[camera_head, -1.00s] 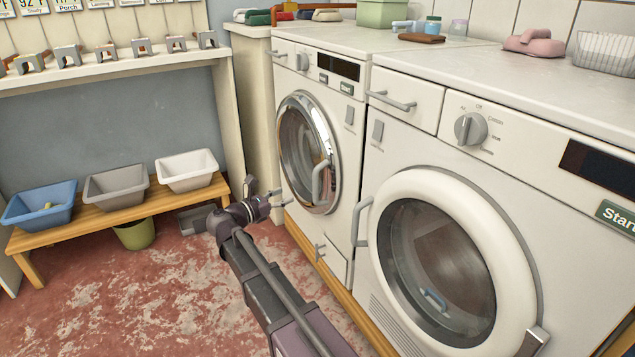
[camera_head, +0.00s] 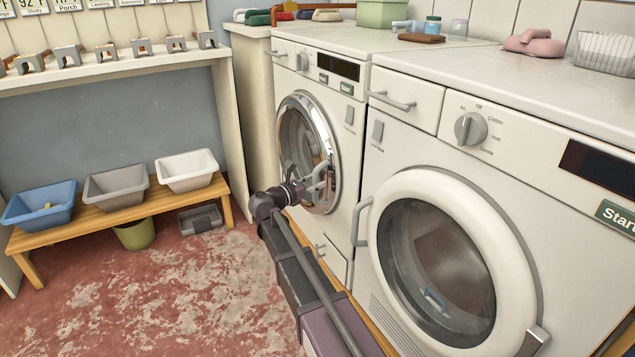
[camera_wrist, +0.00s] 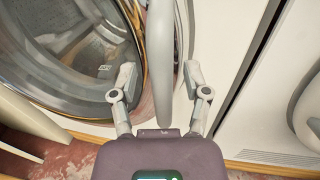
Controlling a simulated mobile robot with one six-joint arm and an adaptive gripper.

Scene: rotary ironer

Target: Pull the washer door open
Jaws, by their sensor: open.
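The left front-loading machine has a round glass door (camera_head: 293,140) with a chrome ring; it looks shut. Its vertical handle (camera_wrist: 164,50) is on the door's right side. In the wrist view the door's glass and ring (camera_wrist: 75,50) fill the upper left. My gripper (camera_head: 314,187) is at this handle in the head view and partly hides the lower part of the door. In the wrist view my gripper (camera_wrist: 160,80) is open, with one finger on each side of the handle. A gap shows on both sides; neither finger visibly touches it.
A second machine with a white-ringed door (camera_head: 520,270) stands close on the right, its own handle (camera_head: 361,222) sticking out. A wooden bench (camera_head: 75,228) with several tubs stands at the left. The red floor (camera_head: 170,295) between is clear.

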